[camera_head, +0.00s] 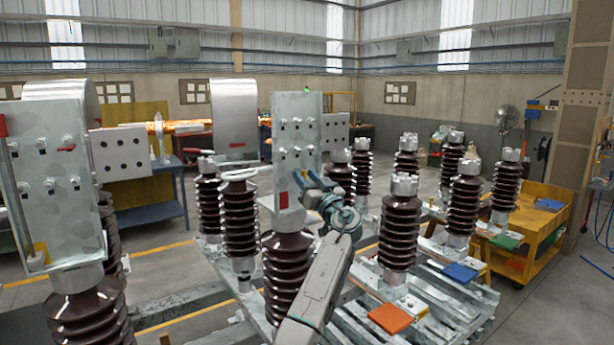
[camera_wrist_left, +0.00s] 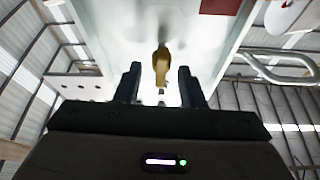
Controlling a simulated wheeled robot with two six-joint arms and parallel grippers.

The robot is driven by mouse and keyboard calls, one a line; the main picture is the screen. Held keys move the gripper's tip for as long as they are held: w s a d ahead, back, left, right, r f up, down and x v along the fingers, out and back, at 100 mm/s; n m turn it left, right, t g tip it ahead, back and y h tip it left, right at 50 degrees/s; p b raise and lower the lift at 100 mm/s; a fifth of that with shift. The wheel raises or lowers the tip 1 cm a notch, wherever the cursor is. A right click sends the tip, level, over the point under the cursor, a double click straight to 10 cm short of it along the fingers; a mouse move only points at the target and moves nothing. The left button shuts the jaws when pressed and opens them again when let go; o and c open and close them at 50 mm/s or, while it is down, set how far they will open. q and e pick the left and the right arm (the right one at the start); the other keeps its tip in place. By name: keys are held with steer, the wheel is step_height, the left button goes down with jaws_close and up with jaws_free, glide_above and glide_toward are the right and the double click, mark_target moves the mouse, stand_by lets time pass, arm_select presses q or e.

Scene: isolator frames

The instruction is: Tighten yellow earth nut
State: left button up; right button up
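The yellow earth nut (camera_wrist_left: 161,65) shows in the left wrist view as a yellow piece on a pale metal plate, with a small part below it. My left gripper (camera_wrist_left: 160,83) is open, with one dark finger on each side below the nut and a gap to each. I cannot tell how far the nut lies beyond the fingertips. In the head view my left gripper (camera_head: 308,187) is at the lower right edge of the middle metal plate (camera_head: 297,135), above a brown ribbed insulator (camera_head: 287,270). The nut is hidden there by the gripper. My right gripper is out of view.
Another plate (camera_head: 45,180) on an insulator stands at the left, with a yellow piece (camera_head: 40,254) at its lower edge. Several insulators (camera_head: 400,225) stand close on the right. A yellow cart (camera_head: 530,230) stands farther right. Open floor lies beyond.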

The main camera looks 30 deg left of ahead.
arm_select(q)
jaws_close()
steer(key=shift+m, duration=0.3)
